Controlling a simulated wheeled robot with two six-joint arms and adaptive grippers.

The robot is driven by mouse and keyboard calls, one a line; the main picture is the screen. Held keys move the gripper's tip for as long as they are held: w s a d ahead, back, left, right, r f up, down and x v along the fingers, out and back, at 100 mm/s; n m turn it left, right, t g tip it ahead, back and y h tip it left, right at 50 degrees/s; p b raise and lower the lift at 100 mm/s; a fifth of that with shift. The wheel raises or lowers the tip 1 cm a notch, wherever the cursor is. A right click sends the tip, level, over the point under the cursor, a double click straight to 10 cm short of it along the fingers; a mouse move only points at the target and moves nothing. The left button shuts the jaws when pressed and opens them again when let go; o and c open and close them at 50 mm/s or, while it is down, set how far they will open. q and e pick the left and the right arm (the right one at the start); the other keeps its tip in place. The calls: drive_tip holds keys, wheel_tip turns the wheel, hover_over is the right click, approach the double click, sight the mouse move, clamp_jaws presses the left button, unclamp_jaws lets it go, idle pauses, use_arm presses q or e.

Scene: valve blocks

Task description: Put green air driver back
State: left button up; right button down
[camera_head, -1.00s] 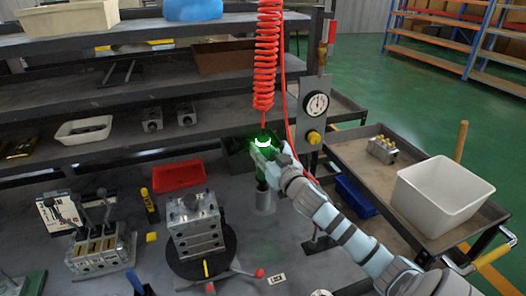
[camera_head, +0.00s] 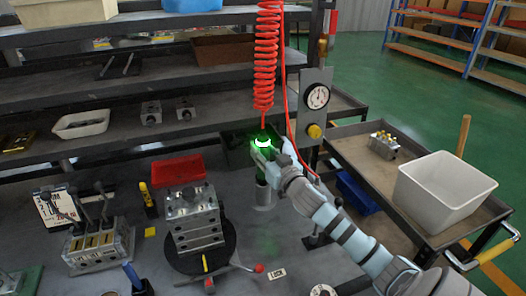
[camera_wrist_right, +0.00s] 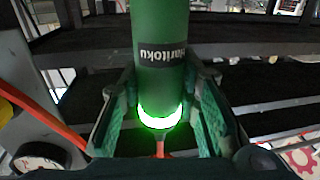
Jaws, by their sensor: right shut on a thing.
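The green air driver (camera_wrist_right: 160,60) fills the middle of the right wrist view, with a glowing ring around it and a dark label. My right gripper (camera_wrist_right: 160,115) is shut on it, one finger on each side. In the head view the right gripper (camera_head: 265,152) holds the driver upright below the red coiled hose (camera_head: 265,60). A grey cylindrical holder (camera_head: 263,192) stands on the bench directly below the driver. The driver's lower end is mostly hidden by the gripper, so I cannot tell whether it is inside the holder. My left gripper is not in view.
A valve block (camera_head: 193,220) sits on a round black turntable left of the holder. A red tray (camera_head: 178,171) lies behind it. A gauge panel (camera_head: 316,105) stands right of the hose. A cart with a white bin (camera_head: 445,190) is at the right.

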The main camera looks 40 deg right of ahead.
drive_tip(key=shift+f+b, duration=0.65)
drive_tip(key=shift+f, duration=0.15)
drive_tip(key=c, duration=1.1)
unclamp_jaws()
drive_tip(key=s, duration=0.4)
drive_tip(key=s+a, duration=0.1)
drive_tip(key=s, duration=0.3)
drive_tip(key=s+a, duration=0.1)
drive_tip(key=s, duration=0.2)
drive_tip(key=shift+s+a, duration=0.15)
drive_tip(key=shift+s, duration=0.25)
drive_tip(key=shift+r, duration=0.1)
